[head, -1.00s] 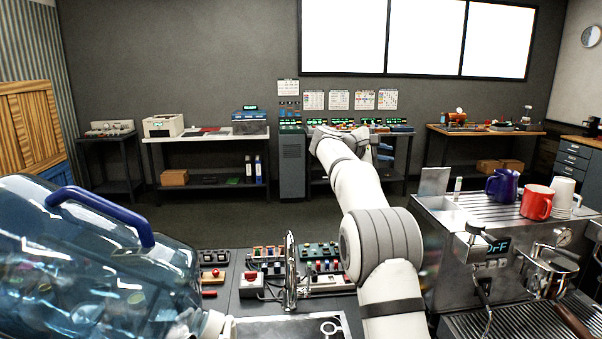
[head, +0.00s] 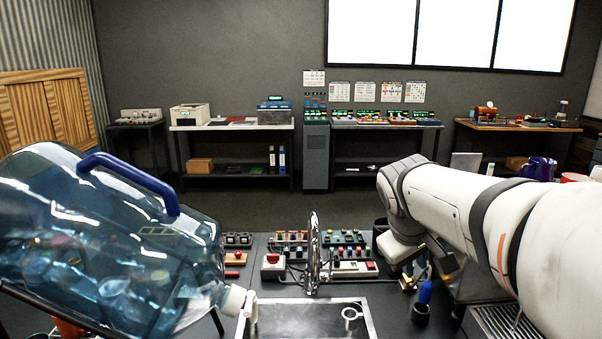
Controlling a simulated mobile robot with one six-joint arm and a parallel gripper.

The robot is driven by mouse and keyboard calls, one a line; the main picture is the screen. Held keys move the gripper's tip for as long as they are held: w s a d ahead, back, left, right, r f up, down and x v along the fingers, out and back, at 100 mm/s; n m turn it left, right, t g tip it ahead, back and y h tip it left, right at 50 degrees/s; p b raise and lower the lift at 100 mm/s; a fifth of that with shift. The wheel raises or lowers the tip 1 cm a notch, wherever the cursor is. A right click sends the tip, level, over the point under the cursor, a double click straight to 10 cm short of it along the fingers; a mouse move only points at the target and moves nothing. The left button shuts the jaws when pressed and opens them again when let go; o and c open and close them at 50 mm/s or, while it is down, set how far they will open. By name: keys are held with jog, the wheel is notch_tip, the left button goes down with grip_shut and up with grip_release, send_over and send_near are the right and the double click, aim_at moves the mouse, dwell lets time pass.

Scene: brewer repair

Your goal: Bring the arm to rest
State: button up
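My white arm reaches in from the right edge in the head view, bent, with its wrist low over the workbench. My gripper (head: 413,277) points down at the wrist's end, just right of the button panels. Its fingers are small and dark here, so I cannot tell whether they are open or shut or hold anything. A blue-handled tool (head: 424,292) stands in a dark holder close beside the gripper. The arm hides most of the espresso machine.
A big blue water bottle (head: 110,235) lies tilted at the left, its spout over a metal sink (head: 300,322). A chrome faucet (head: 313,255) rises behind the sink. Button panels (head: 345,250) cover the bench behind. A purple mug (head: 537,168) shows above my arm.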

jog(key=s+a+f+m+y, duration=0.1)
jog(key=s+a+f+m, duration=0.1)
jog(key=s+f, duration=0.3)
jog(key=s+a+f+m+y+b, duration=0.1)
jog(key=s+a+f+m+y, duration=0.1)
jog(key=s+f, duration=0.4)
jog(key=s+a, duration=0.1)
jog(key=s, duration=0.3)
jog(key=shift+s+a+f+g+y, duration=0.15)
jog(key=shift+s+a+g+y, duration=0.15)
jog(key=shift+s+a, duration=0.1)
